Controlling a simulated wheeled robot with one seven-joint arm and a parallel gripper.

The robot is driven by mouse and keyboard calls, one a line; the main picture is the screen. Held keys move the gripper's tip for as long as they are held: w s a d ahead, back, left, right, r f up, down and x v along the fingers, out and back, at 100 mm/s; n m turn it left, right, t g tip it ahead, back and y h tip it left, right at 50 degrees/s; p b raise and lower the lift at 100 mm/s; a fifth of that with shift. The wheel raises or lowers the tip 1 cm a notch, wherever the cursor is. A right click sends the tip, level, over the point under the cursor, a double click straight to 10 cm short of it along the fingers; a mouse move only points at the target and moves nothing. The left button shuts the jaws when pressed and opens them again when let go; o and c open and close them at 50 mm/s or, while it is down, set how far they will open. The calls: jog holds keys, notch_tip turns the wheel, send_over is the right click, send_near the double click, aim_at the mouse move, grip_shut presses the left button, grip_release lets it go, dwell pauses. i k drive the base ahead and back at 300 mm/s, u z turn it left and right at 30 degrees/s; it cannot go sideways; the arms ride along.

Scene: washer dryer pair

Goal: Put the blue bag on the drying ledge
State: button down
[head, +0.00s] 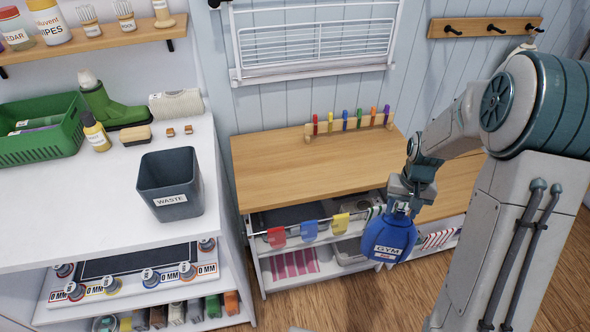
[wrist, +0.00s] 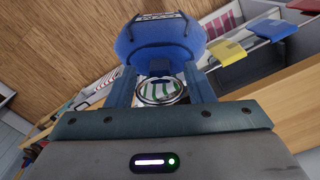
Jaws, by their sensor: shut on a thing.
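The blue bag (head: 388,240), with a white GYM label, hangs from my gripper (head: 404,203) in front of the wooden counter's edge. My gripper is shut on the top of the bag. In the wrist view the bag (wrist: 160,42) sits beyond the two fingers, and its gripped part is partly hidden between them. No surface is labelled as the drying ledge. A white wire drying rack (head: 318,46) is mounted on the wall, above the wooden counter (head: 285,172), whose top is mostly clear.
Colored pegs (head: 345,126) stand along the counter's back. Red, blue and yellow cloths (head: 309,231) hang on a rail at its front, above shelves. A WASTE bin (head: 170,185) stands on the white surface at left. A hook rail (head: 486,27) is at upper right.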

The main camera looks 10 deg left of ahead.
aim_at(291, 171)
jog(key=u, duration=0.9)
